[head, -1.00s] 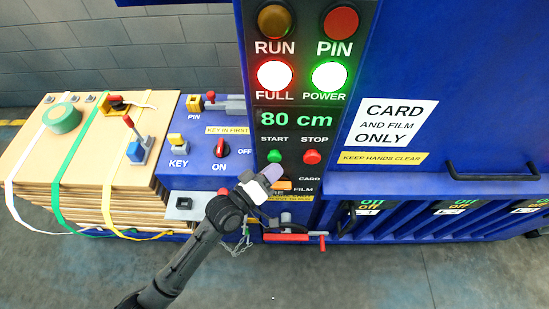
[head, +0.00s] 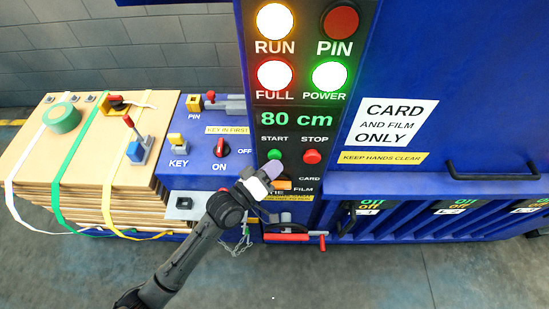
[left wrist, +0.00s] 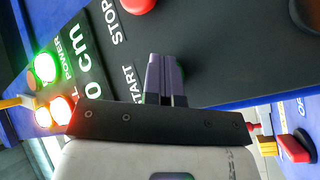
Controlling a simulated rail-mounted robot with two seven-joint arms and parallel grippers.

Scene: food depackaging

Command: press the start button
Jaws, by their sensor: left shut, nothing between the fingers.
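The green start button (head: 275,155) sits under the START label on the black control panel. The red stop button (head: 312,156) is to its right, and it also shows in the left wrist view (left wrist: 138,5). My left gripper (head: 272,170) is shut and empty, its fingertips at the lower edge of the start button. In the left wrist view my left gripper (left wrist: 164,62) has its fingers together beside the START label and hides the start button. I cannot tell whether the fingertips touch the button. The RUN lamp (head: 275,21) is lit.
The FULL lamp (head: 275,75) glows red-white and the POWER lamp (head: 330,76) green; the PIN lamp (head: 341,23) is dark. A red-handled lever (head: 290,238) sticks out below the panel. A strapped cardboard stack (head: 85,165) stands at the left.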

